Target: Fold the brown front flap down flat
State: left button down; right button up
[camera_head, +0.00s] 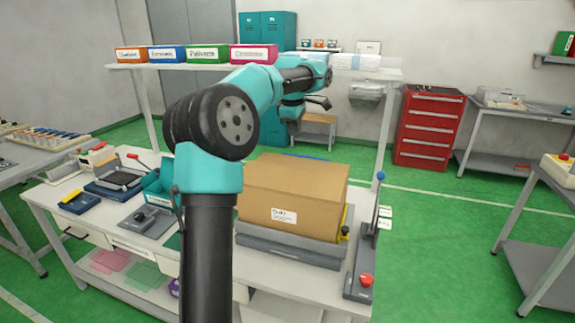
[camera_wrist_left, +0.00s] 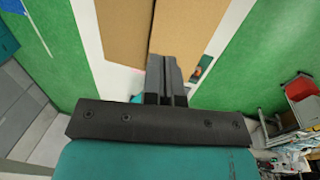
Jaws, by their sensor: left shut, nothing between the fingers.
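A brown cardboard box (camera_head: 290,205) with a white label sits on a grey base. Its top looks closed and flat in the head view, and I cannot tell the front flap apart from the other panels. In the left wrist view, two brown box surfaces (camera_wrist_left: 188,28) meet at a dark line. My left gripper (camera_head: 322,102) is above the box in the head picture, shut and empty. Its fingers (camera_wrist_left: 165,72) overlap the lower edge of the brown surfaces in the wrist view; contact cannot be told. My right gripper is not in view.
The grey base (camera_head: 290,246) rests on a white workbench (camera_head: 55,195). A lever device with a red knob (camera_head: 366,280) stands at the right. A teal bin (camera_head: 158,187) and small devices lie left. A shelf with coloured boxes (camera_head: 207,54) stands behind.

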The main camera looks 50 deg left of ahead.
aim_at(296, 169)
pick_arm(q)
jog(key=f, duration=0.4)
jog(key=w+a+f, duration=0.1)
jog(key=f, duration=0.4)
jog(key=w+f, duration=0.1)
jog(key=f, duration=0.3)
jog(key=shift+w+a+f, duration=0.15)
jog(key=shift+w+f, duration=0.05)
jog(key=shift+f, duration=0.2)
jog(key=shift+w+a+f, duration=0.15)
jog(key=shift+w+f, duration=0.1)
jog(key=shift+f, duration=0.4)
jog(key=shift+r, duration=0.2)
jog(key=shift+r, duration=0.6)
jog(key=shift+r, duration=0.1)
